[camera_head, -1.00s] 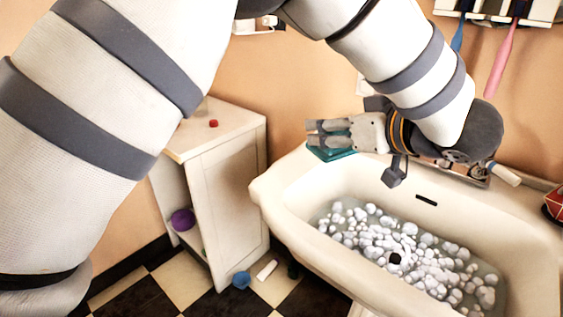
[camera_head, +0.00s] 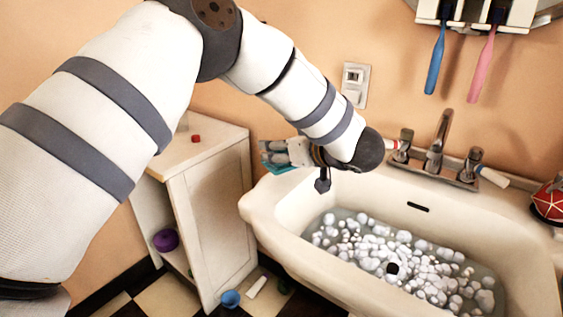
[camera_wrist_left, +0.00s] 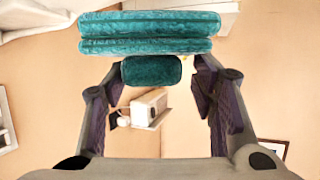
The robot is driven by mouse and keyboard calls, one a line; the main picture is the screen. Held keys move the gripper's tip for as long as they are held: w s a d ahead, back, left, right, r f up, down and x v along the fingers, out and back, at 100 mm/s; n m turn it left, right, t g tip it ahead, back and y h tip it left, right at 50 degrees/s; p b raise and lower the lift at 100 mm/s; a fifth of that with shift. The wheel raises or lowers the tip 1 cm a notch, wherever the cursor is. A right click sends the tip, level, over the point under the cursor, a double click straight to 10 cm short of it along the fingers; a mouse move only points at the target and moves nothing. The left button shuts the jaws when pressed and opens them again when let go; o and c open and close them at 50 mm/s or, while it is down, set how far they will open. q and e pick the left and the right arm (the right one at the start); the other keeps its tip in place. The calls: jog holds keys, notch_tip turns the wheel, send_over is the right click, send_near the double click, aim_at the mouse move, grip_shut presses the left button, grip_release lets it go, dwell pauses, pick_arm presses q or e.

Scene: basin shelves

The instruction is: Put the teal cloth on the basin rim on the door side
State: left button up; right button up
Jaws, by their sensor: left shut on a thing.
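The teal cloth (camera_head: 284,168) is at the far left corner of the white basin (camera_head: 262,205), on the side of the small cabinet. My left gripper (camera_head: 272,152) is shut on it. In the left wrist view the folded cloth (camera_wrist_left: 150,35) spans the front of the left gripper's fingers (camera_wrist_left: 155,75), with a smaller teal part between them. Whether the cloth touches the rim is unclear; the fingers hide part of it. My right gripper is not in view.
White foam balls (camera_head: 400,262) float in the basin. The faucet (camera_head: 437,150) stands at its back, with a red patterned ball (camera_head: 548,202) at right. A white cabinet (camera_head: 210,205) bears a red cap (camera_head: 196,138). A blue cup (camera_head: 230,299) is on the checkered floor.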

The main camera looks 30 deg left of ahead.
pick_arm(q)
jog(key=f, duration=0.3)
jog(key=a+f, duration=0.1)
jog(key=shift+w+f, duration=0.25)
jog(key=shift+r, duration=0.15)
jog(key=o, duration=1)
jog(key=shift+r, duration=0.1)
jog(key=v, duration=1.2)
jog(key=shift+d, duration=0.1)
